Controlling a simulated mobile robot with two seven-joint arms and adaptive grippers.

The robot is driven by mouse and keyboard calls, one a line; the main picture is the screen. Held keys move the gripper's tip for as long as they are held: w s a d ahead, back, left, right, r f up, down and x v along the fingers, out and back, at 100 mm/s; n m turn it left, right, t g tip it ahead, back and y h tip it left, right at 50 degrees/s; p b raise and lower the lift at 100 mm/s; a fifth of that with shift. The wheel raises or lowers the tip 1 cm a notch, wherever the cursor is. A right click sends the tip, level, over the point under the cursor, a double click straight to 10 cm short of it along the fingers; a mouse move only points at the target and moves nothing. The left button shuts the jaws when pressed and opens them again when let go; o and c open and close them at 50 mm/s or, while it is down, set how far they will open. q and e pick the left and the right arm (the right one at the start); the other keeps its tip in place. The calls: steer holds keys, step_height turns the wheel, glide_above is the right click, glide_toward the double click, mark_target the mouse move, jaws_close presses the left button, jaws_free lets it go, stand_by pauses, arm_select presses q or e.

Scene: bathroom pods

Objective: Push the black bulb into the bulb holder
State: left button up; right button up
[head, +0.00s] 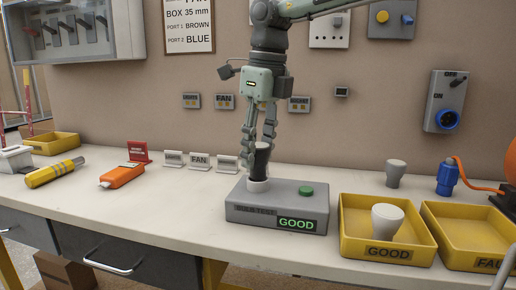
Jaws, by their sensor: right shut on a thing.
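My right gripper (259,142) points down from above and is shut on the black bulb. The box has a green button (306,191) and a lit green display reading GOOD (297,224). My left gripper is not in view.
A yellow GOOD tray (424,243) holding a white bulb (387,218) stands right of the box, beside another yellow tray (447,262). An orange tool (121,174) and small signs lie left. The bench front-left is clear.

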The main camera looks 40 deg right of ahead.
mark_target(264, 147)
steer(key=shift+f+b, duration=0.75)
steer(key=shift+f, duration=0.45)
steer(key=o, duration=1.2)
steer(key=shift+r, duration=0.1)
steer(key=r, duration=0.4)
steer(key=s+r, duration=0.1)
steer(key=r, duration=0.6)
steer(key=shift+s+d+r, duration=0.2)
steer(key=shift+d+r, duration=0.05)
steer(key=shift+r, duration=0.15)
